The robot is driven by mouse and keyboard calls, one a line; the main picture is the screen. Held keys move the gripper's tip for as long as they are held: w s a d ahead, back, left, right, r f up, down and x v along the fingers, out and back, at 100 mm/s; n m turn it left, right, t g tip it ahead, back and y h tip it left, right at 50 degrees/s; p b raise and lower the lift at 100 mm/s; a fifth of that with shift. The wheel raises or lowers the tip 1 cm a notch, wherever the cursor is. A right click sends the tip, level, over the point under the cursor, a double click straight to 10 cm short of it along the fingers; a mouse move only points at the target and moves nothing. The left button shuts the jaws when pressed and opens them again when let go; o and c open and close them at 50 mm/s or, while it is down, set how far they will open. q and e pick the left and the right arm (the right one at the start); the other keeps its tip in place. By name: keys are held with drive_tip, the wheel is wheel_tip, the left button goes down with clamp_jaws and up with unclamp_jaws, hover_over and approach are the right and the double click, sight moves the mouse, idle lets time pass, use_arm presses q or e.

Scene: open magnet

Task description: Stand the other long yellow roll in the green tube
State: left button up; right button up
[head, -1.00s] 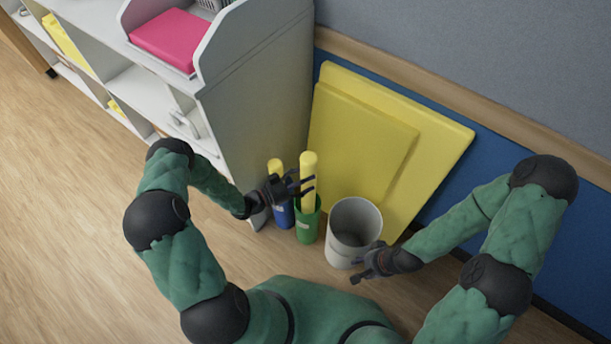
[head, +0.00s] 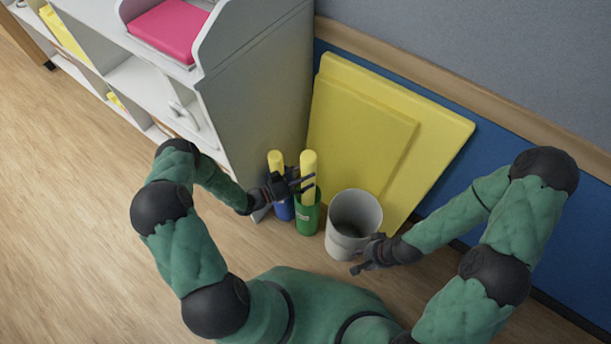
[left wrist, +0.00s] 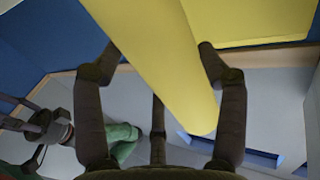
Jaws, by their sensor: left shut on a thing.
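A long yellow roll (head: 308,166) stands nearly upright with its lower end inside the green tube (head: 307,216). My left gripper (head: 300,183) is shut around this roll above the tube's rim. In the left wrist view the yellow roll (left wrist: 165,60) passes between the gripper's fingers (left wrist: 160,75). How deep the roll sits is hidden by the tube wall. Another yellow roll (head: 275,159) stands in the blue tube (head: 284,210), partly behind my left gripper. My right gripper (head: 358,259) is open and empty beside the grey bin.
The grey bin (head: 344,240) stands just right of the green tube. Yellow boards (head: 440,125) lean on the wall behind. A white shelf unit (head: 255,110) rises at the left of the tubes. The wooden floor (head: 90,240) is clear at the left.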

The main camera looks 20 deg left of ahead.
use_arm(q)
drive_tip(key=o, duration=1.3)
drive_tip(key=shift+c, duration=0.2)
drive_tip(key=v, duration=1.2)
